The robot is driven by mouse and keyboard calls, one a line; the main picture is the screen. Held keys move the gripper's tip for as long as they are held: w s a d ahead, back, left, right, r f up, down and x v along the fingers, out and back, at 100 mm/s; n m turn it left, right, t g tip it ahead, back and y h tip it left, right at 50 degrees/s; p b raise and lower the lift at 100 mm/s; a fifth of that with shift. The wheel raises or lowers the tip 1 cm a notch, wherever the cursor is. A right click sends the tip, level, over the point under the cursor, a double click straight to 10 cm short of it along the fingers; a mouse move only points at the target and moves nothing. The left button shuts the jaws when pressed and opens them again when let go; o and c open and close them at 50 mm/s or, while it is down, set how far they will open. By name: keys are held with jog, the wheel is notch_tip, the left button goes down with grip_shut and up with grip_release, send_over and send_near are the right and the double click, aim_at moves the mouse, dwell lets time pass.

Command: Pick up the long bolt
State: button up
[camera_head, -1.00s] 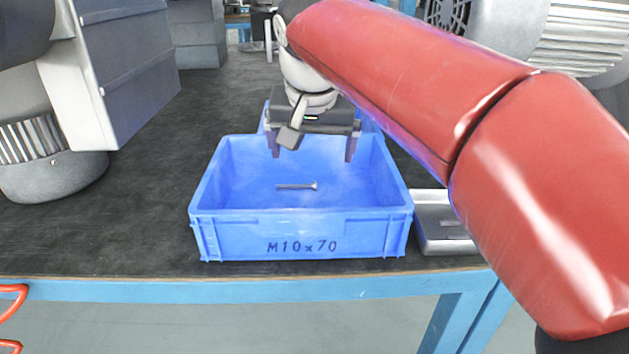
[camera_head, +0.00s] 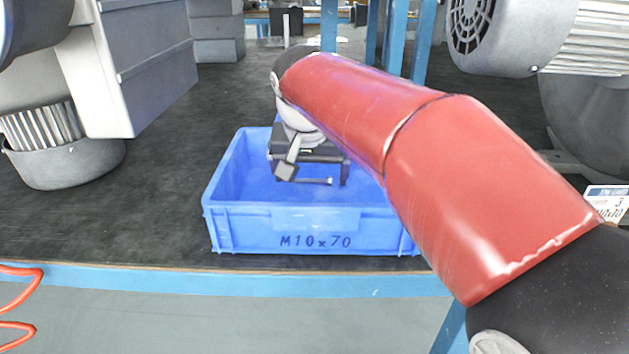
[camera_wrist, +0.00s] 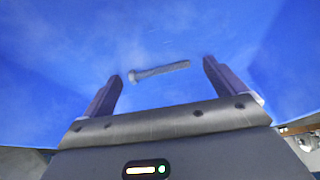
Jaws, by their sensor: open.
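The long bolt (camera_wrist: 160,70) is grey and lies alone on the floor of the blue bin marked M10x70 (camera_head: 315,218). In the head view, part of the bolt (camera_head: 318,181) shows just behind the bin's front wall, beside my gripper (camera_head: 309,180). My gripper is down inside the bin, open and empty. In the wrist view, my gripper (camera_wrist: 162,80) has the bolt ahead, between the lines of its two fingers, with the bolt's head to the left and its shank slanting slightly up to the right. I cannot tell the exact height of the fingers above the bin floor.
The bin's walls surround my gripper closely. A large grey motor unit (camera_head: 90,90) stands at left and another motor (camera_head: 520,35) at upper right. A label card (camera_head: 606,200) is at the right edge.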

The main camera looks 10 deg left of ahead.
jog(key=shift+c, duration=0.5)
jog(key=c, duration=1)
jog(key=shift+r+p, duration=1.85)
jog(key=shift+r, duration=8.15)
